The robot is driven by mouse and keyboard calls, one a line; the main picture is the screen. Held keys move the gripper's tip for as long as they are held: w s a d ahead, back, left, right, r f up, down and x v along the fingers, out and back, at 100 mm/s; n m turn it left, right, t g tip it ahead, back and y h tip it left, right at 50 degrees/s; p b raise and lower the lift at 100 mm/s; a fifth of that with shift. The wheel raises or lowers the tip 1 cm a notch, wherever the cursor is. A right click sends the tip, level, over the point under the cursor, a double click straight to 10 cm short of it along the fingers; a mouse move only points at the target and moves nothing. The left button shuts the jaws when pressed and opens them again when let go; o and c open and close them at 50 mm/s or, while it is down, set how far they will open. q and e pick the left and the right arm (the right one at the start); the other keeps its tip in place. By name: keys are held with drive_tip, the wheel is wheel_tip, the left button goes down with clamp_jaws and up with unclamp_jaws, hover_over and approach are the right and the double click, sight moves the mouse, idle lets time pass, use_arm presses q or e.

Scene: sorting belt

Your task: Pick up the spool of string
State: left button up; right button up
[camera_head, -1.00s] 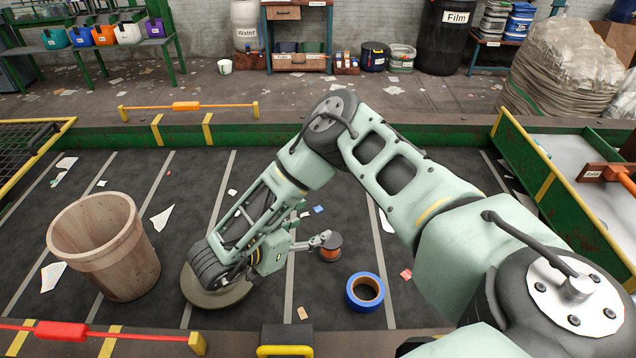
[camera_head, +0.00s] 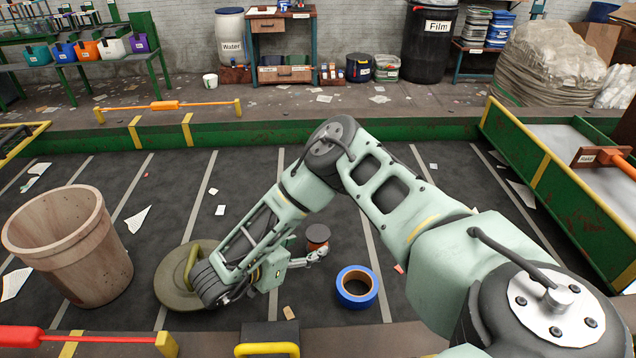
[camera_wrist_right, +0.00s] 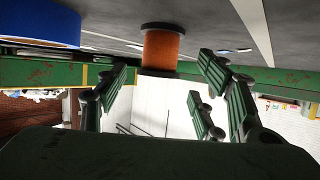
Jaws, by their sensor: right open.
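The spool of string (camera_head: 317,235) has orange-brown winding between dark end discs and stands upright on the dark belt. My right gripper (camera_head: 317,256) is just in front of it in the head view, partly hidden by its own wrist. In the right wrist view the spool (camera_wrist_right: 161,50) is centred beyond the open fingers (camera_wrist_right: 163,68), with nothing held between them. The spool appears apart from the fingers. My left gripper is in neither view.
A blue tape roll (camera_head: 357,287) lies right of the spool. A flat olive disc (camera_head: 176,280) lies left, beside my right arm. A large brown bucket (camera_head: 75,260) stands further left. Paper scraps dot the belt. A green barrier (camera_head: 300,133) runs behind.

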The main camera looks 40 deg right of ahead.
drive_tip(key=x, duration=0.5)
drive_tip(key=shift+s+d+f, duration=0.15)
drive_tip(key=shift+s+d, duration=0.05)
drive_tip(key=shift+d, duration=0.05)
drive_tip(key=shift+a, duration=0.15)
drive_tip(key=shift+c, duration=0.9)
drive_tip(key=c, duration=1)
drive_tip(key=shift+o, duration=0.2)
